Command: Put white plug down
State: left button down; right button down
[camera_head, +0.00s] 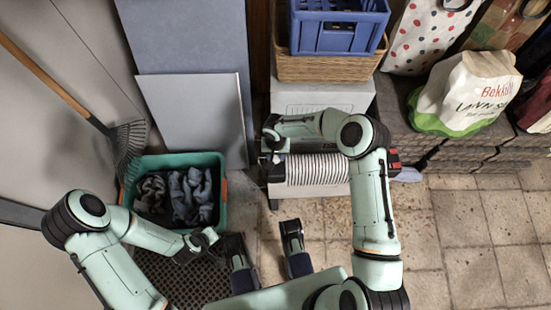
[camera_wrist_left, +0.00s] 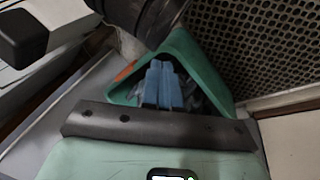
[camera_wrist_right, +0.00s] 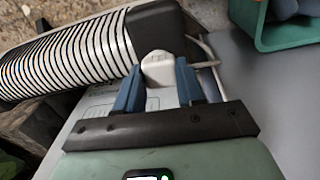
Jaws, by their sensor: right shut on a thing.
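My right gripper (camera_wrist_right: 157,78) is shut on the white plug (camera_wrist_right: 158,68), whose rounded end shows between the two blue fingers in the right wrist view. A pale cable (camera_wrist_right: 208,48) shows to the right of the plug. In the head view my right gripper (camera_head: 268,138) is by the left end of a white ribbed cylinder (camera_head: 310,170); the plug is not clear there. My left gripper (camera_wrist_left: 162,82) has its blue fingers together with nothing seen between them, and a green bin shows behind them.
The green bin (camera_head: 222,205) with dark cloths stands at the left of the floor. A rake (camera_head: 127,145) leans beside it, and a grey panel (camera_head: 195,110) stands behind it. A blue crate (camera_head: 340,32) and white-green bag (camera_head: 470,90) are at the back. The tiled floor at right is clear.

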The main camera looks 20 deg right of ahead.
aim_at(276, 159)
notch_tip(276, 159, down, 3)
jog(key=shift+b, duration=0.3)
pick_arm(q)
jog(key=shift+w+a+f, duration=0.4)
jog(key=shift+w+f, duration=0.05)
jog(key=shift+w, duration=0.25)
pick_arm(e)
jog(key=shift+f, duration=0.3)
pick_arm(q)
jog(key=shift+f, duration=0.15)
pick_arm(e)
jog(key=shift+f, duration=0.15)
jog(key=c, duration=0.7)
grip_release()
jog(key=shift+r, duration=0.4)
pick_arm(q)
jog(key=shift+g, duration=0.4)
jog(key=s+r, duration=0.1)
jog(key=s+d+r+p, duration=0.2)
jog(key=s, duration=0.1)
jog(key=shift+d, duration=0.1)
pick_arm(e)
notch_tip(276, 159, up, 12)
jog(key=shift+f, duration=0.25)
